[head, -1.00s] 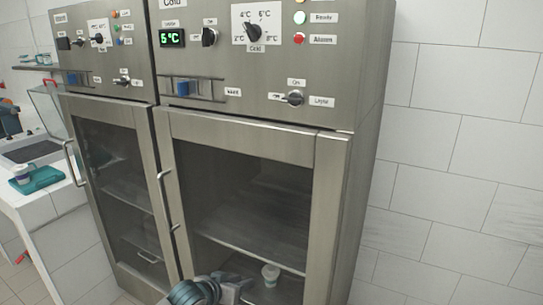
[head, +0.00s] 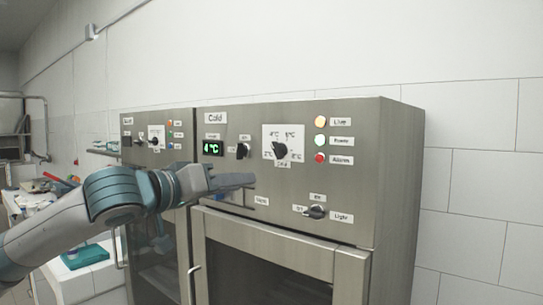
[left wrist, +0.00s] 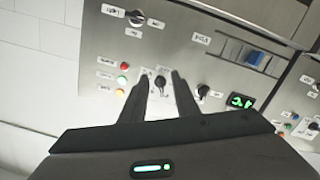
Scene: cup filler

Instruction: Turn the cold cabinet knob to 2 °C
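The cold cabinet knob (head: 281,149) is a black dial on a white plate with temperature marks around it. The green display (head: 212,148) to its left reads 4 °C. My left gripper (head: 250,181) is in front of the panel, below and left of the knob in the head view, seemingly short of it. In the left wrist view, my left gripper (left wrist: 160,76) is open, its two dark fingers apart, with the knob (left wrist: 160,84) appearing between them; nothing shows gripped. My right gripper is out of view.
A smaller black knob (head: 243,150) sits between display and dial. The light switch (head: 316,212) is lower right, and several coloured lamps (head: 320,141) are right of the dial. A second cabinet (head: 128,126) stands left, beside a counter holding a teal item (head: 85,257).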

